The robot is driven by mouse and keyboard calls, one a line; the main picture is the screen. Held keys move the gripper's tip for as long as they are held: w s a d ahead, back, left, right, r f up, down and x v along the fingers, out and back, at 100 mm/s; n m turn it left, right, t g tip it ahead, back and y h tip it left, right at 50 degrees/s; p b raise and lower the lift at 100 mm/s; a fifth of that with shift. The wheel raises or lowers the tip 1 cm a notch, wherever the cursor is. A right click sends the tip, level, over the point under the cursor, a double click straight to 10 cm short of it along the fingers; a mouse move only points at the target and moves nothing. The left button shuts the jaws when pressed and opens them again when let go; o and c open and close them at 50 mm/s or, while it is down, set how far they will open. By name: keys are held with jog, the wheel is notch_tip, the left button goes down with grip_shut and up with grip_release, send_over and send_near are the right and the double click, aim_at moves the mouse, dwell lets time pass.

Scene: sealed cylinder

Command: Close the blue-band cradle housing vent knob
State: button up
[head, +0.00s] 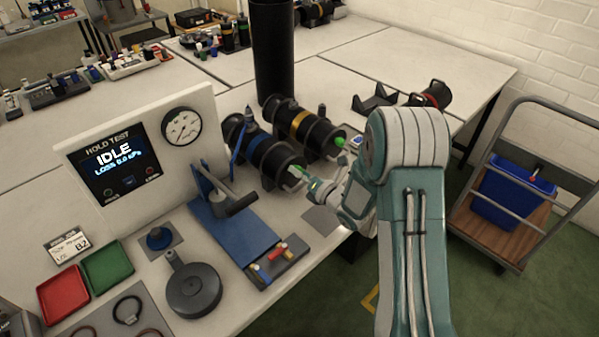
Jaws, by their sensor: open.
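The blue-band housing (262,150) is a black cylinder with a blue band, lying in its cradle on the table. Its near end faces my gripper (308,181). A green piece (297,169) shows at that end, close to my fingertips; it may be the vent knob, but its setting is too small to tell. My gripper is open and reaches the housing's end from the right. I cannot tell whether the fingers touch the knob. My forearm and wrist hide part of the table to the right.
A yellow-band housing (300,126) with a green end piece (340,142) lies close behind. A hold test panel (120,172) reads IDLE. A blue press stand (238,228) and a valve block (277,262) stand in front. A black column (272,50) rises behind.

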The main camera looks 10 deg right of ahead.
jog(key=shift+c, duration=0.3)
grip_shut()
